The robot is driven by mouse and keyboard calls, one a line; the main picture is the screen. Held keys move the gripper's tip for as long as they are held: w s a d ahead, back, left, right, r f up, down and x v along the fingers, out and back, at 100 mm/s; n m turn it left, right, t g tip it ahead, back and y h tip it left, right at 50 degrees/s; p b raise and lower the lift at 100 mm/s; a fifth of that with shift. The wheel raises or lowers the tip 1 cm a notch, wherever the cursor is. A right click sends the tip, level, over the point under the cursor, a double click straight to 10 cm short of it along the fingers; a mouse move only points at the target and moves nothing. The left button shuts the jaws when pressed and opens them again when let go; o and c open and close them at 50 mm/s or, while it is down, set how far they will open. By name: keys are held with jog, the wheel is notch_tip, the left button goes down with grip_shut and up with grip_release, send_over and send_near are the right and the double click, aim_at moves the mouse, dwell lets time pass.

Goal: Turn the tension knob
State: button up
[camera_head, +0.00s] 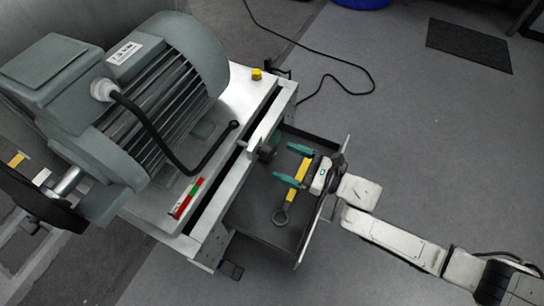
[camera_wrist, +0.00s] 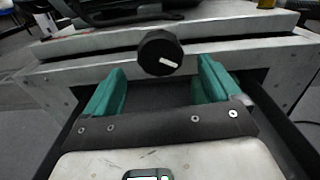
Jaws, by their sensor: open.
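The tension knob (camera_wrist: 160,54) is a round black knob with a white pointer mark, on the pale front face of the bench. In the wrist view it sits straight ahead, between and beyond my two green fingers. In the head view the knob (camera_head: 267,152) shows dark at the bench's right side. My gripper (camera_head: 291,164) is to the right of it, fingers spread, empty and apart from the knob. In the wrist view my gripper (camera_wrist: 160,85) is open, one finger to each side below the knob. The pointer mark tilts slightly from horizontal.
A large grey motor (camera_head: 150,90) stands on the bench (camera_head: 240,92). An open drawer (camera_head: 262,215) lies under my gripper and holds a yellow-handled tool (camera_head: 292,190). A black lever (camera_head: 205,163) and a red-green strip (camera_head: 188,198) are on the bench. Floor to the right is mostly clear.

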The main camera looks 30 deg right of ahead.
aim_at(273, 156)
jog(key=shift+b+x, duration=0.55)
jog(key=shift+x, duration=2.05)
jog(key=shift+d, duration=0.1)
jog(key=c, duration=1)
jog(key=shift+c, duration=0.2)
